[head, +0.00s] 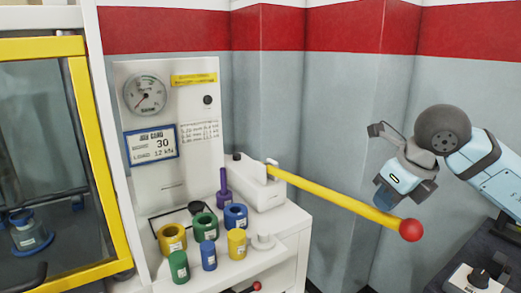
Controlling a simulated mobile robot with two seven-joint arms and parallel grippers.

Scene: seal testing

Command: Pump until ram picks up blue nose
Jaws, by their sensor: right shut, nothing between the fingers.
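The pump's yellow lever (330,190) runs from the white pump block (258,180) down to the right and ends in a red ball (411,230). My right gripper (386,198) is shut with nothing in it, its fingertips at the lever just short of the ball; I cannot tell if they touch it. A blue-topped piece (28,232) with a white label stands inside the yellow-framed cabinet (97,150) at left. A blue ring (235,216) and a blue cylinder (208,255) stand on the white bench. Which is the blue nose is unclear. No ram is clearly visible. My left gripper is out of view.
A panel holds a dial gauge (146,95) and a job card (152,145) reading 30.

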